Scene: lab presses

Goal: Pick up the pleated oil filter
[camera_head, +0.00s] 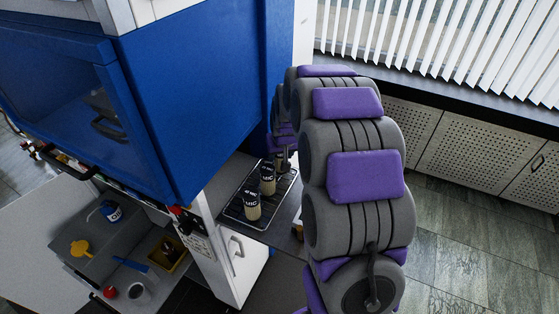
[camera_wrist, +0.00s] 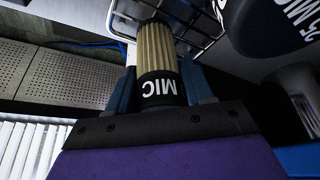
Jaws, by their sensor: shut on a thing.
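The pleated oil filter (camera_wrist: 156,50) has a tan ribbed body and a black end cap with white "MIC" lettering. In the wrist view it sits between the two blue fingers of my gripper (camera_wrist: 161,88), which are shut on it. In the head view my gripper (camera_head: 284,152) is at the far end of the wire rack, mostly hidden behind my arm. Two similar tan filters with black tops, a nearer one (camera_head: 252,205) and a farther one (camera_head: 267,178), stand upright on the rack. I cannot tell whether the held filter is clear of the rack.
The wire rack (camera_head: 234,211) sits on a shelf beside a blue cabinet (camera_head: 190,90). A dark lettered cylinder (camera_wrist: 272,22) is close to my gripper at upper right. A sink area (camera_head: 150,235) with several small items is at lower left. Open floor (camera_head: 470,245) lies at right.

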